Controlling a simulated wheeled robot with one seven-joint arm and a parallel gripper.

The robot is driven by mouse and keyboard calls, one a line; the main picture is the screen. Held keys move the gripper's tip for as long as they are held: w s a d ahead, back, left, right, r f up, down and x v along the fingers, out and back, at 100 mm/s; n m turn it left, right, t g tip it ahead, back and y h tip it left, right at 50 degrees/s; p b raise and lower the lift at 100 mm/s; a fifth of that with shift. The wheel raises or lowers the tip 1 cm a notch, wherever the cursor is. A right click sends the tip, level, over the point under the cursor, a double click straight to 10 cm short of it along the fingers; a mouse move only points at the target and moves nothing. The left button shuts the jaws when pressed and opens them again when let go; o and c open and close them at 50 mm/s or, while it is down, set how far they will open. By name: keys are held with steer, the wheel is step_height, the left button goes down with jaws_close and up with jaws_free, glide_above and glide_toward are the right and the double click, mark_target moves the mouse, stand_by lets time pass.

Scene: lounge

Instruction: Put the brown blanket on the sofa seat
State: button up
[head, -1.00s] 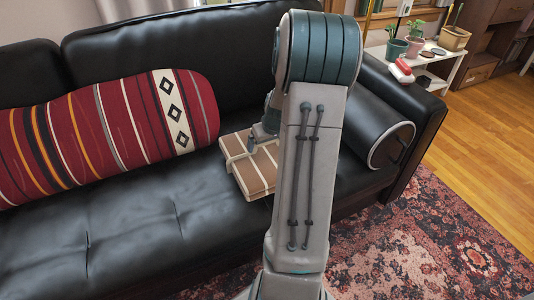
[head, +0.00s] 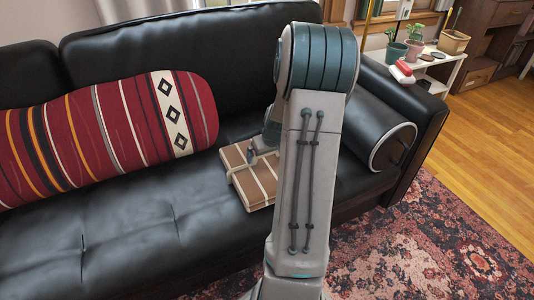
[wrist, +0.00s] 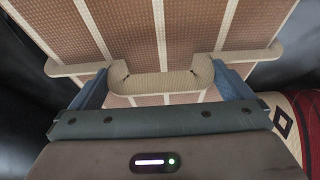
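The brown blanket (head: 238,165) is a flat folded block with cream stripes. It is at the right part of the black sofa seat (head: 130,235), low over it or resting on it; I cannot tell which. My gripper (head: 251,153) is at its top, partly hidden behind my arm. In the wrist view the blanket (wrist: 200,35) fills the upper middle, and my gripper's blue fingers (wrist: 162,88) stand on either side of a raised cream piece of it, appearing shut on it. My arm hides the blanket's right part in the head view.
A red striped bolster pillow (head: 110,135) leans on the backrest to the left. A black cylindrical cushion (head: 378,143) lies by the right armrest. A white side table (head: 452,72) with plants stands beyond. The seat's left front is clear.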

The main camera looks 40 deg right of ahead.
steer(key=p+v, duration=0.4)
steer(key=v, duration=0.8)
steer(key=s+a+r+n+g+y, duration=0.15)
steer(key=a+r, duration=0.25)
steer(key=a, duration=1.2)
steer(key=s+a+r+n+g, duration=0.1)
steer(key=s+a+r, duration=0.1)
steer(key=s+a, duration=1)
steer(key=shift+s+a+r+g, duration=0.2)
steer(key=shift+a+r+g, duration=0.15)
steer(key=shift+a, duration=0.1)
steer(key=shift+n, duration=0.25)
